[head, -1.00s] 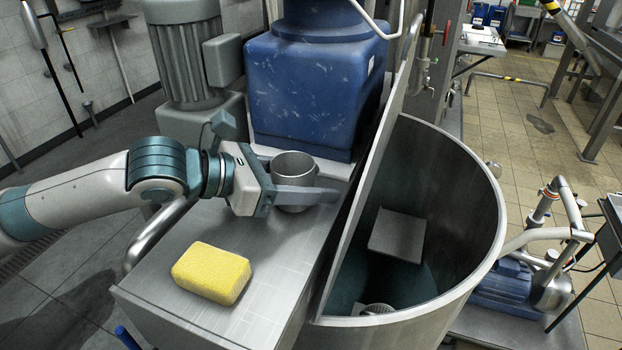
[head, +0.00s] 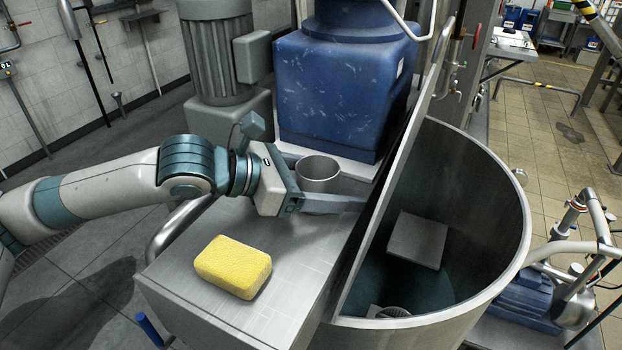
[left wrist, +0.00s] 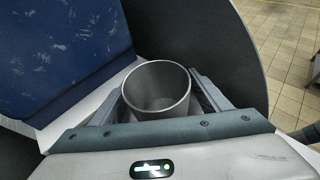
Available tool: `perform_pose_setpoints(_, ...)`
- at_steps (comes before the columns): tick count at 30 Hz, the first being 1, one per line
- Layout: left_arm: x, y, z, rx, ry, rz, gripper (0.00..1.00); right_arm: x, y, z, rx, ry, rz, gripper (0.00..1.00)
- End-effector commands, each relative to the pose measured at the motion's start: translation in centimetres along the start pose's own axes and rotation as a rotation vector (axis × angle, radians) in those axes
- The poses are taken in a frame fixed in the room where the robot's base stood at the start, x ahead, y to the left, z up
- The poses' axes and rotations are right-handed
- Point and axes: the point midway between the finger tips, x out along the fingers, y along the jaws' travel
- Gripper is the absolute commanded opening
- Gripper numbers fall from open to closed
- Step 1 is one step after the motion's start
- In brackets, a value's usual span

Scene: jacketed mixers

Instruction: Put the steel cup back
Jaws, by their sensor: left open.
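The steel cup (head: 318,171) stands upright on the steel ledge (head: 290,262), close in front of the blue gear housing. My left gripper (head: 325,192) is open, with one finger in front of the cup and the other behind it, largely hidden by it. In the left wrist view the empty-looking cup (left wrist: 157,92) stands between the two spread fingers (left wrist: 160,100), with a gap visible on the right side. The cup's lower part is hidden by the near finger in the head view. My right gripper is not in view.
A yellow sponge (head: 233,266) lies on the ledge nearer to me. The blue gear housing (head: 335,95) rises behind the cup. To the right, a raised lid edge borders the open steel mixer tank (head: 470,185). The ledge around the sponge is otherwise clear.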

Motion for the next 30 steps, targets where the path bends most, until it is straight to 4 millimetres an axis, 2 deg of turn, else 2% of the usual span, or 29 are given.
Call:
perform_pose_setpoints(8,-2.2,0.1,-0.1,0.003,-0.001,0.003,0.70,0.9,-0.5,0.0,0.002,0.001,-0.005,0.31)
perform_pose_setpoints(24,-10.4,0.1,-0.1,0.001,-0.001,0.003,0.70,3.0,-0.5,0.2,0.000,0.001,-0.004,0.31)
perform_pose_setpoints(30,-11.8,0.0,0.0,0.001,-0.001,0.001,0.70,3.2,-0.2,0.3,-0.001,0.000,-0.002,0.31)
